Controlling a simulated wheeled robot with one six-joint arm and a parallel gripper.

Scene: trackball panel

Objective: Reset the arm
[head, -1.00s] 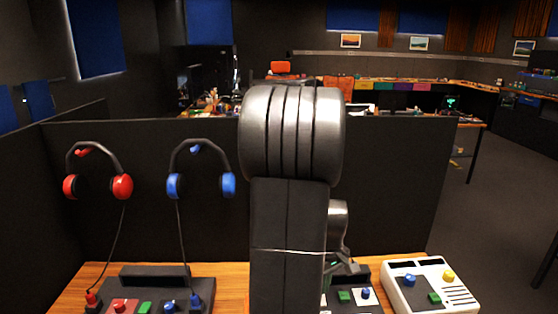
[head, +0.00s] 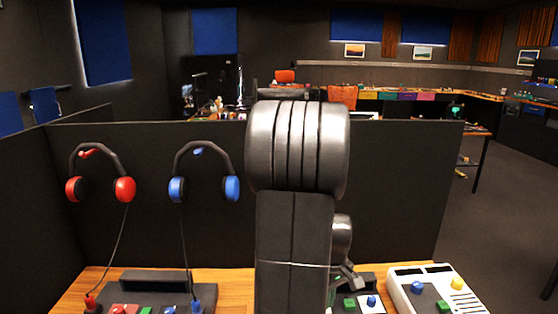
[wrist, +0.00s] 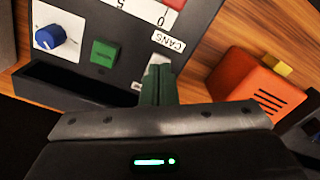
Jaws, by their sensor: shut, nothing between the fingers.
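My arm stands in the middle of the head view and hides part of the desk. My gripper (head: 350,280) shows only partly there, beside the arm's lower right, low over the dark panel (head: 372,288). In the wrist view its two greenish fingers (wrist: 158,82) are together with nothing between them. They are over the lower edge of the panel, next to the CANS label (wrist: 168,41). I cannot tell whether they touch it. A green button (wrist: 104,52) and a blue knob (wrist: 49,37) sit to the left of the fingers.
A white console (head: 404,293) is on the right of the desk. An orange box (wrist: 252,85) lies right of the fingers. Red headphones (head: 124,189) and blue headphones (head: 232,187) hang on the dark partition (head: 400,180). Open floor lies at the far right.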

